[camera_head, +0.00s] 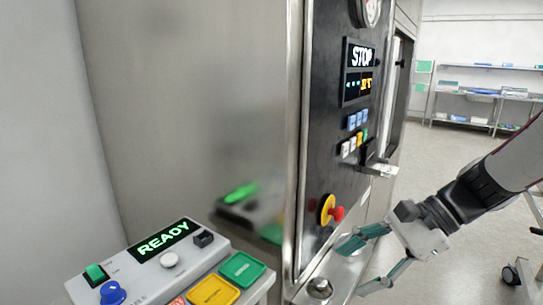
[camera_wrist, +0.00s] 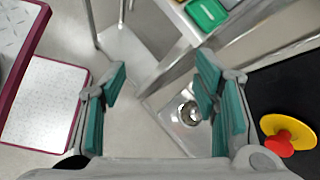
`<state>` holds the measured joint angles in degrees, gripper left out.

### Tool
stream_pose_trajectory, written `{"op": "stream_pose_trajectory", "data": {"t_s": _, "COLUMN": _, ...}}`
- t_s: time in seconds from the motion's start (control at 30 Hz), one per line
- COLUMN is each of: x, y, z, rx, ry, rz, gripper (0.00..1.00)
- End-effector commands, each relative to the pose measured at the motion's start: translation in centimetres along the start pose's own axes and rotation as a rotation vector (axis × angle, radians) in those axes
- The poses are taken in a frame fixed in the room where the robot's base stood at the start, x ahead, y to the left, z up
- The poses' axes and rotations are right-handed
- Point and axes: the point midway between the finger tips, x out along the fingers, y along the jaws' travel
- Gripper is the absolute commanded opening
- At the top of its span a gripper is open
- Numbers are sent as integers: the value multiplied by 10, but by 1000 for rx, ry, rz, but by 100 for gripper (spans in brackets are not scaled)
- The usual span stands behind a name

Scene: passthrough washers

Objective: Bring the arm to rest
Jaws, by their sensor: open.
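My gripper (camera_head: 362,262) reaches in from the right in the head view, with its teal-padded fingers spread and nothing between them. It is in front of the washer's black control panel (camera_head: 335,130), low down, near the red and yellow emergency knob (camera_head: 331,210). In the wrist view the two fingers of my gripper (camera_wrist: 160,95) stand wide apart above the floor. The emergency knob (camera_wrist: 283,138) is at the right there, apart from the right finger. Whether a finger touches the panel or ledge cannot be told.
A steel ledge with a round fitting (camera_head: 320,288) is below the panel. A door handle (camera_head: 378,170) juts from the panel. Open floor lies at the right, with shelves (camera_head: 490,95) behind.

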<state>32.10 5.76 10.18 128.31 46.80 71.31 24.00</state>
Motion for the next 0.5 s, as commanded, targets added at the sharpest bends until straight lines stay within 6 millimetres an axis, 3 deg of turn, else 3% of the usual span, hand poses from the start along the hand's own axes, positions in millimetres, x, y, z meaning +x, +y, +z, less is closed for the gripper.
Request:
{"op": "stream_pose_trajectory", "data": {"t_s": 0.03, "x": -3, "y": 14, "z": 17, "rx": -94, "ry": 61, "rz": 47, "gripper": 55}}
{"op": "stream_pose_trajectory", "data": {"t_s": 0.2, "x": -17, "y": 58, "z": 48, "rx": -401, "ry": 249, "rz": 196, "gripper": 55}}
{"op": "stream_pose_trajectory", "data": {"t_s": 0.5, "x": -61, "y": 119, "z": 81, "rx": -944, "ry": 555, "rz": 413, "gripper": 55}}
